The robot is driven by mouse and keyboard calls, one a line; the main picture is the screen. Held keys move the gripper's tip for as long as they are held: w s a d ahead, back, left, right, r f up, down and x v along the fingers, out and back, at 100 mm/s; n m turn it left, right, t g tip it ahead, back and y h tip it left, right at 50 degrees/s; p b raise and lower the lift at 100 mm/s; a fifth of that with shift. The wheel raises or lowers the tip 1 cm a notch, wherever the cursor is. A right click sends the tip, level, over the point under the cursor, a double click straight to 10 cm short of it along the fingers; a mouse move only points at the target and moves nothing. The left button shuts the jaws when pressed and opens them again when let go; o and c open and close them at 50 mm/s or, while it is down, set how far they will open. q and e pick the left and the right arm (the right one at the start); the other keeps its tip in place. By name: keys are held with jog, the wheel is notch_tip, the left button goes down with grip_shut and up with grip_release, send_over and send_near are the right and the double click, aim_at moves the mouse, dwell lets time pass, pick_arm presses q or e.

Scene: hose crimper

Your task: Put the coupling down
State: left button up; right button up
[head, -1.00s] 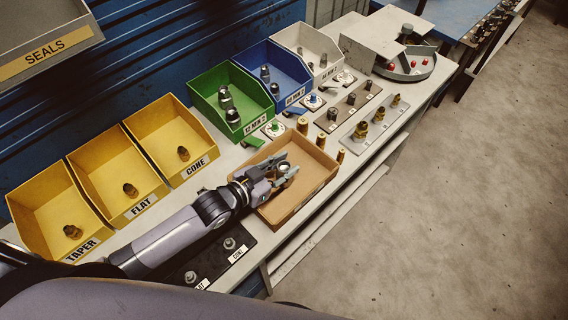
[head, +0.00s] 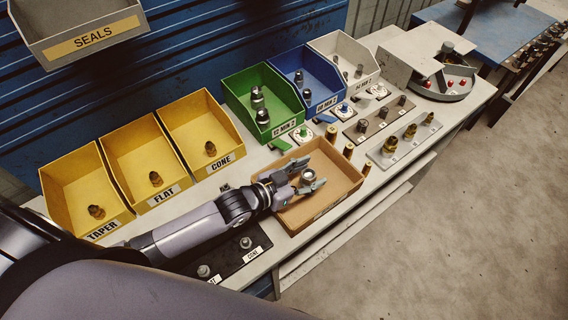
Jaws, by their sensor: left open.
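My left gripper (head: 312,186) is over the cardboard tray (head: 341,187) on the bench, its fingers spread open. A coupling (head: 308,176), small, silvery and round-topped, shows between the fingertips. I cannot tell whether it rests on the tray floor or touches a finger. The gripper body covers the left part of the tray. My right gripper is not in view.
Yellow bins marked TAPER, FLAT and CONE (head: 203,135) stand left. Green (head: 262,100), blue (head: 304,75) and white (head: 343,60) bins stand behind the tray. Brass sleeves (head: 348,151) stand close by its right rim. A plate with brass fittings (head: 391,146) lies further right.

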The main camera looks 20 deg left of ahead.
aim_at(302, 178)
pick_arm(q)
jog(key=shift+f+b, duration=0.15)
jog(key=shift+b, duration=0.35)
jog(key=v, duration=0.1)
jog(key=b+v, duration=0.1)
jog(key=v, duration=0.1)
jog(key=b+v, duration=0.1)
jog(key=v, duration=0.1)
jog(key=shift+a+f, duration=0.25)
jog(key=v, duration=0.4)
jog(key=b+v, duration=0.1)
jog(key=v, duration=0.7)
jog(key=shift+r+b, duration=0.35)
jog(key=shift+r, duration=0.1)
